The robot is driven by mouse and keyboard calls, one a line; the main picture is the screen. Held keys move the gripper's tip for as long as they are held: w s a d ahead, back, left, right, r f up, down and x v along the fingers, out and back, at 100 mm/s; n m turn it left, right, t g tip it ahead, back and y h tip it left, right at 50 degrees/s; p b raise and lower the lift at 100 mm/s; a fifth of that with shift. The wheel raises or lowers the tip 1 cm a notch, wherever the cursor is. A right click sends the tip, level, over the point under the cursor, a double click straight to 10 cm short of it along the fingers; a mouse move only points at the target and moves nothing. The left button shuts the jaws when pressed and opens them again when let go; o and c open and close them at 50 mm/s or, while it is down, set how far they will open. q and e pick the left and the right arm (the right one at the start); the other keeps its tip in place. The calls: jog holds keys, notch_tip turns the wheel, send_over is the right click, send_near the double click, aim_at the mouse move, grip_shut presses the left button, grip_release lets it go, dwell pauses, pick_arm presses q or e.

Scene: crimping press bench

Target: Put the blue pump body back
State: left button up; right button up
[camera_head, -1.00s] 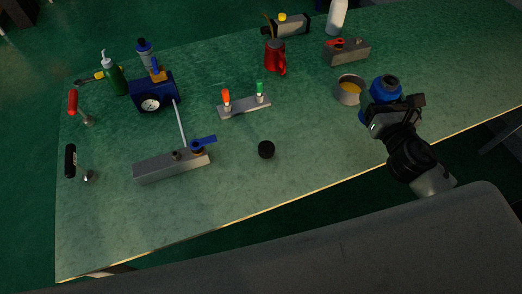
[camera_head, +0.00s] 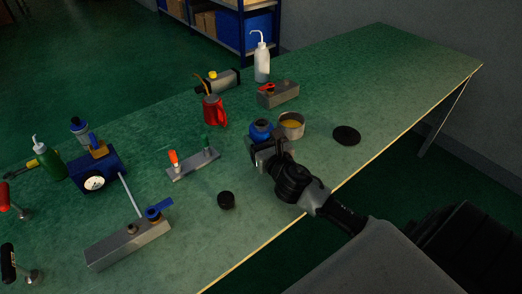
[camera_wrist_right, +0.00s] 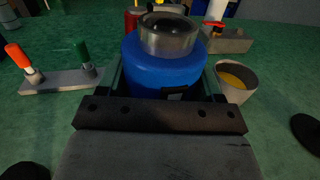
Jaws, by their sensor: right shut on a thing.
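The blue pump body (camera_head: 260,129) is a rounded blue part with a metal collar on top. My right gripper (camera_head: 266,147) is shut on it, near the front of the green bench. In the right wrist view the blue pump body (camera_wrist_right: 165,68) stands upright between the fingers of my right gripper (camera_wrist_right: 160,95). I cannot tell whether its underside touches the bench. My left gripper is not in view.
A metal cup with yellow contents (camera_head: 291,126) stands close to the right of the pump body. A black disc (camera_head: 346,135) lies further right. A grey rail with orange and green handles (camera_head: 194,164) and a black cap (camera_head: 226,200) lie left. The bench's far right is clear.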

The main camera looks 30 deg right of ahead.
jog(key=shift+f+b, duration=0.75)
jog(key=shift+f, duration=1.25)
jog(key=shift+f, duration=0.15)
jog(key=o, duration=1.1)
jog(key=shift+o, duration=0.2)
jog(key=s, duration=0.4)
jog(key=s+a, duration=0.1)
jog(key=s, duration=0.3)
jog(key=s+b, duration=0.1)
jog(key=s, duration=0.3)
jog(key=shift+a, duration=0.4)
